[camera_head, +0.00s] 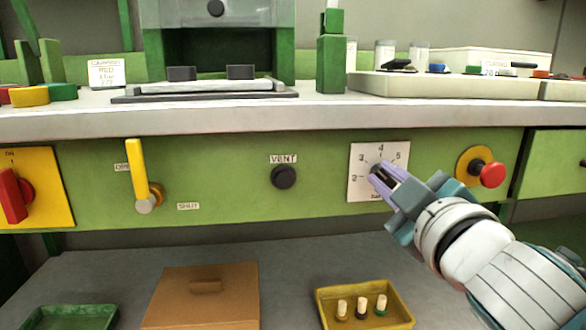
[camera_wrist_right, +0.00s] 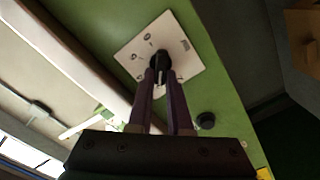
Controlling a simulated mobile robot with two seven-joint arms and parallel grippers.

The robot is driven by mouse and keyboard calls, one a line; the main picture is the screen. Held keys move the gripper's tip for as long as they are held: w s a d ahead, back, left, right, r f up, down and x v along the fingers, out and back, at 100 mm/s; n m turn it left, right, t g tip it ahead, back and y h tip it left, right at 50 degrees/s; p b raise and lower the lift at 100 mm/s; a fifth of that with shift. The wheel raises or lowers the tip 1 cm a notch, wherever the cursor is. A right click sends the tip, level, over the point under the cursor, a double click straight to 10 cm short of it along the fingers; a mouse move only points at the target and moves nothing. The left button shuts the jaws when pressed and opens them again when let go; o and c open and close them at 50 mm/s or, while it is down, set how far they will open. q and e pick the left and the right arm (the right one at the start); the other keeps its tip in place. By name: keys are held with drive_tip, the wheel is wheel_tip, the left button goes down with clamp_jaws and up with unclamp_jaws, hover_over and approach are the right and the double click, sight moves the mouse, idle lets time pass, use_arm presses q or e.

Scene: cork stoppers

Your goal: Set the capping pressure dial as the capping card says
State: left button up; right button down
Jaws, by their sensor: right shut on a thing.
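The pressure dial (camera_head: 359,191) is a white square plate with printed numbers on the green front panel; a 4 shows at its top and a 5 at upper right. Its dark knob (camera_wrist_right: 160,66) is between the fingertips of my right gripper (camera_head: 381,172), which is shut on it. The fingers hide much of the dial's right side, and I cannot tell where its pointer stands. A small white card (camera_head: 105,72) stands on the counter at the left; its heading looks like "capping", but its smaller lines are too blurred to read surely. My left gripper is not in view.
A red stop button (camera_head: 493,175) is close right of my right wrist. A black vent knob (camera_head: 284,177), a yellow lever (camera_head: 138,170) and a red switch (camera_head: 13,195) are further left. Below are a yellow tray (camera_head: 323,294) with stoppers and a brown lid (camera_head: 205,308).

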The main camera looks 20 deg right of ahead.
idle(0.6)
drive_tip(key=c, duration=0.8)
unclamp_jaws()
drive_tip(key=shift+c, duration=0.2)
drive_tip(key=shift+s, duration=0.1)
drive_tip(key=p+v, duration=0.1)
drive_tip(key=v, duration=0.8)
drive_tip(key=shift+s, duration=0.4)
drive_tip(key=shift+a, duration=0.1)
